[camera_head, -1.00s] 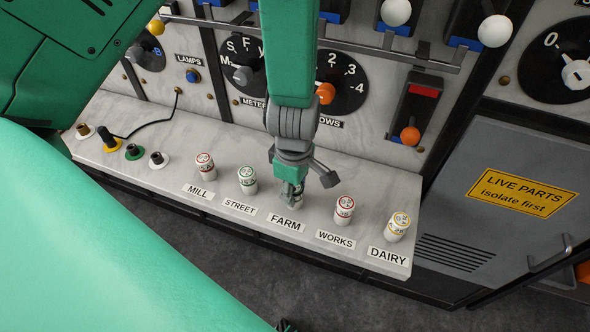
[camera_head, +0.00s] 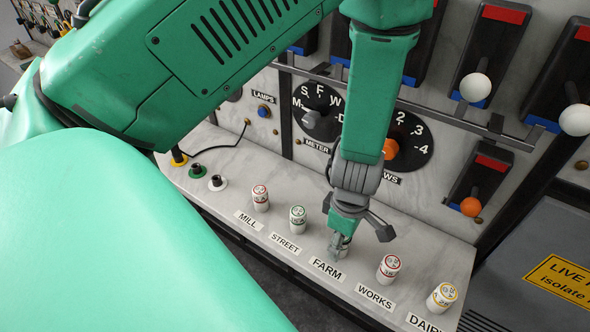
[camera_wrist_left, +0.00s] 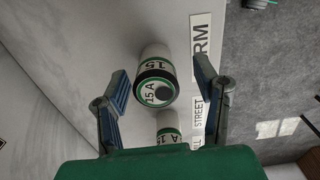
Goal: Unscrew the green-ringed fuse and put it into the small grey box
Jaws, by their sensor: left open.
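My left gripper (camera_head: 340,246) points down at the FARM position on the marble ledge. It hides the fuse there in the head view. In the left wrist view my gripper (camera_wrist_left: 161,85) is open, its fingers on either side of a white fuse with a green ring marked 15 A (camera_wrist_left: 155,82), with gaps visible. A second green-ringed fuse (camera_wrist_left: 168,126) is beyond it; in the head view a green-ringed fuse (camera_head: 298,219) stands upright above the STREET label. I see no small grey box. My right gripper is not in view.
Red-ringed fuses stand at MILL (camera_head: 260,198) and WORKS (camera_head: 389,268), a yellow-ringed one at DAIRY (camera_head: 441,298). A rail (camera_head: 440,113) and levers lie behind my arm. A grey cabinet (camera_head: 530,250) stands at right. Sockets (camera_head: 217,183) are at left.

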